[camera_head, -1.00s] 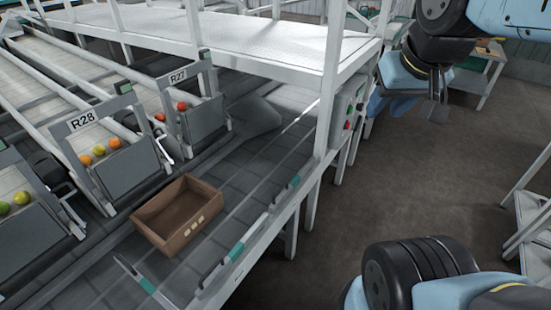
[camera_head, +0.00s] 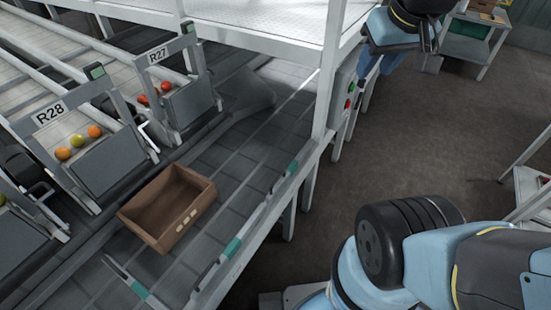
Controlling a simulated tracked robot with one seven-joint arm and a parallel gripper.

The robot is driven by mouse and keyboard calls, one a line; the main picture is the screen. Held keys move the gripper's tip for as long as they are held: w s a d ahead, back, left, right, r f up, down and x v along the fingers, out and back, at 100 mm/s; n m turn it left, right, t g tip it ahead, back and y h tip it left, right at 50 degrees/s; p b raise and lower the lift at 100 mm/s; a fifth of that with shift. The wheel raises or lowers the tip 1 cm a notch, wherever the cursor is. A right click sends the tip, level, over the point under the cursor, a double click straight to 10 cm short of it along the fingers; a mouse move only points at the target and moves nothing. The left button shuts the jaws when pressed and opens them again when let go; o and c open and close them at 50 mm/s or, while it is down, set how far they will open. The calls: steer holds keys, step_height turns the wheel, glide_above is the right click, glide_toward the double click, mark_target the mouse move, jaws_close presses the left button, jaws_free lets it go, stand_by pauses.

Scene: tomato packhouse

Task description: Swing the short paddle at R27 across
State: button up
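The R27 outlet (camera_head: 173,85) is a grey gate with a white frame, top centre-left, with red tomatoes (camera_head: 148,96) behind its plate. Bars with teal grips lie along the near edge of the grey belt. The grip closest to R27 (camera_head: 285,178) is a short one, to its lower right; another (camera_head: 232,248) lies nearer me. I cannot tell for sure which bar is R27's short paddle. My gripper (camera_head: 428,46) is at the top right, beyond the belt edge and apart from the bars. Its fingers are too dark and small to read.
An empty brown crate (camera_head: 168,208) sits on the belt before the R28 outlet (camera_head: 85,140). A white post (camera_head: 328,75) and a control box (camera_head: 350,95) with red and green buttons stand between the outlets and my gripper.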

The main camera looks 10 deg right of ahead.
steer(key=w+a+f+n+g+h, duration=0.1)
steer(key=w+a+f+n+g, duration=0.2)
steer(key=w+a+f+n, duration=0.5)
steer(key=w+a+f+n+g, duration=0.2)
steer(key=w+a+f+n, duration=0.2)
steer(key=w+f+n, duration=0.65)
steer(key=a+f+n, duration=0.1)
steer(key=f+n, duration=0.1)
steer(key=f, duration=0.7)
steer(key=s+a+f+n+g, duration=0.1)
steer(key=f+n, duration=0.2)
steer(key=f, duration=0.6)
steer(key=s+a+f+n, duration=0.1)
steer(key=f+n, duration=0.2)
steer(key=f, duration=0.7)
steer(key=shift+s+a+n+g+h, duration=0.2)
steer(key=shift+n+g+h, duration=0.1)
steer(key=shift+h, duration=0.1)
jaws_close()
